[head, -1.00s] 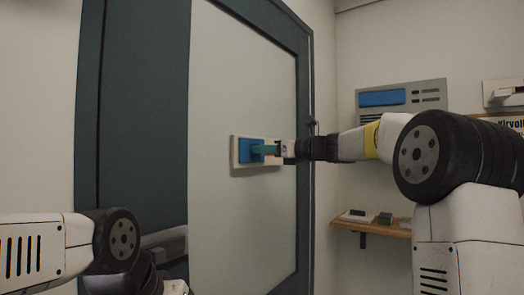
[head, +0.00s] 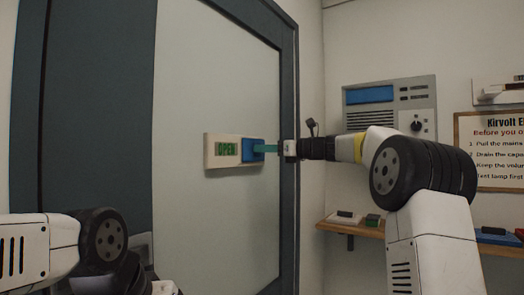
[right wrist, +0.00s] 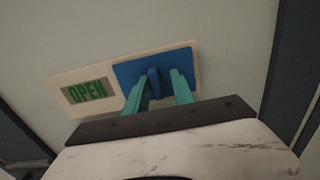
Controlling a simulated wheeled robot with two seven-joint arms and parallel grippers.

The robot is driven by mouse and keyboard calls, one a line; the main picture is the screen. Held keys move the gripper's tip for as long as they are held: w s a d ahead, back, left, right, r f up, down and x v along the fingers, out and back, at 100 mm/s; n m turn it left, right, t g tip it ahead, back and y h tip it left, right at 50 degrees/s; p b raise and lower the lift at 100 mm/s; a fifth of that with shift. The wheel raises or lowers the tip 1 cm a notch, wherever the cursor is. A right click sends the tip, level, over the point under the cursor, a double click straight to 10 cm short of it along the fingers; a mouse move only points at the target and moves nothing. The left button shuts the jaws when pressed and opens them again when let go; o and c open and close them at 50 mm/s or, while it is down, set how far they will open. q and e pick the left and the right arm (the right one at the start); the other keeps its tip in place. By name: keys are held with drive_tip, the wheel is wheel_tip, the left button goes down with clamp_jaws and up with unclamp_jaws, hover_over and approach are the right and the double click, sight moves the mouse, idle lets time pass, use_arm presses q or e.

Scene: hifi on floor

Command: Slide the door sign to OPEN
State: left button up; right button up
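The door sign (head: 209,152) is a cream plate on the pale door panel. Its blue slider (head: 247,156) sits at the right end, and the green word OPEN (head: 228,149) shows uncovered at the left. In the right wrist view the blue slider (right wrist: 127,74) has an upright blue knob (right wrist: 154,83). My right gripper (right wrist: 160,88) has its two teal fingers on either side of the knob, with a gap visible on the right side; the left finger looks close to the knob. Contact is hard to tell. My left gripper is out of view; only its arm shows at the lower left.
The door's dark frame (head: 288,110) stands just right of the sign. On the right wall are a grey panel (head: 415,92) with a blue display and a notice board (head: 495,150). A wooden shelf (head: 345,228) with small items lies below my right arm.

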drive_tip(key=shift+s, duration=0.1)
drive_tip(key=v, duration=0.7)
drive_tip(key=shift+s+d, duration=0.2)
drive_tip(key=shift+d, duration=0.05)
idle(0.4)
drive_tip(key=s+a+f+n+g+h, duration=0.2)
drive_tip(key=s+f+n+h, duration=0.1)
drive_tip(key=s+f+n, duration=0.5)
drive_tip(key=s+a+f+n+g+h, duration=0.1)
drive_tip(key=s+a+f+n+h, duration=0.3)
drive_tip(key=s, duration=0.6)
drive_tip(key=s+d+f+n+h, duration=0.1)
drive_tip(key=s+d+f+n, duration=0.2)
drive_tip(key=s+f, duration=0.3)
drive_tip(key=s+d+f+n+g+h, duration=0.1)
drive_tip(key=s+d+f+n+h, duration=0.1)
drive_tip(key=s+f+n, duration=0.4)
drive_tip(key=s+d+f+n+h, duration=0.2)
drive_tip(key=s+d+f+n, duration=0.2)
drive_tip(key=s+f, duration=0.3)
drive_tip(key=shift+d+f+n, duration=0.25)
drive_tip(key=shift+d+n, duration=0.15)
drive_tip(key=shift+d, duration=0.1)
